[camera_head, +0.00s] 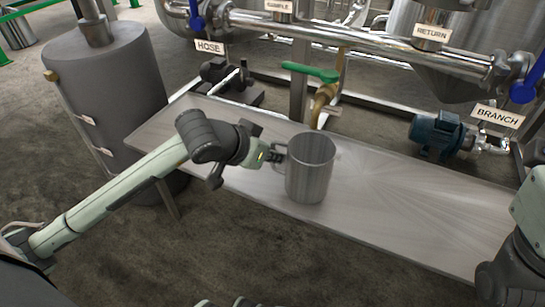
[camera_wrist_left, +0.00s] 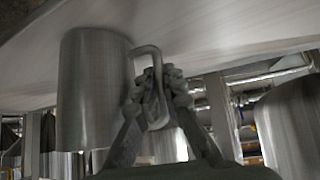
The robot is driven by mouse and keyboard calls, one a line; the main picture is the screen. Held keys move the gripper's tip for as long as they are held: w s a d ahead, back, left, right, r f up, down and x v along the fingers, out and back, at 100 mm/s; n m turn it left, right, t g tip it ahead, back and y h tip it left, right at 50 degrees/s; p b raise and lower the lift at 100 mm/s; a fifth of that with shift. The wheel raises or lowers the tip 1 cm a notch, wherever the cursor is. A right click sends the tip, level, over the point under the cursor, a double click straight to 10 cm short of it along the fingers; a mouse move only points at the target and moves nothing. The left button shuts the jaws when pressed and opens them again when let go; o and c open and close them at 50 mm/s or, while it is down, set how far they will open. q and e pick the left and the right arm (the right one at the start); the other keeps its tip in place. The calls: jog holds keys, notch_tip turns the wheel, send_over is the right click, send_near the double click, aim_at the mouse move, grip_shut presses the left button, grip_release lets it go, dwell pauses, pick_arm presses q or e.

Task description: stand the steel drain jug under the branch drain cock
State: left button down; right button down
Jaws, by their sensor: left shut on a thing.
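The steel drain jug (camera_head: 310,168) is upright over the front part of the steel bench (camera_head: 390,195). I cannot tell whether its base touches the bench. My left gripper (camera_head: 274,154) comes from the left and is shut on the jug's handle. The jug (camera_wrist_left: 92,90) and the gripper (camera_wrist_left: 158,82) on its handle also show in the left wrist view. A brass cock (camera_head: 323,104) with a green lever hangs behind the bench, beyond the jug and slightly right of it. The jug is not under its outlet. My right gripper is not in view.
A BRANCH label (camera_head: 497,116) hangs at the right, near a blue pump (camera_head: 437,132). A grey cylindrical tank (camera_head: 108,85) stands at the left end of the bench. Steel pipes (camera_head: 350,45) cross behind. The bench right of the jug is clear.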

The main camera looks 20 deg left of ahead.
pick_arm(q)
jog(key=shift+f, duration=0.2)
jog(key=c, duration=2.1)
grip_release()
jog(key=o, duration=0.5)
jog(key=shift+c, duration=0.2)
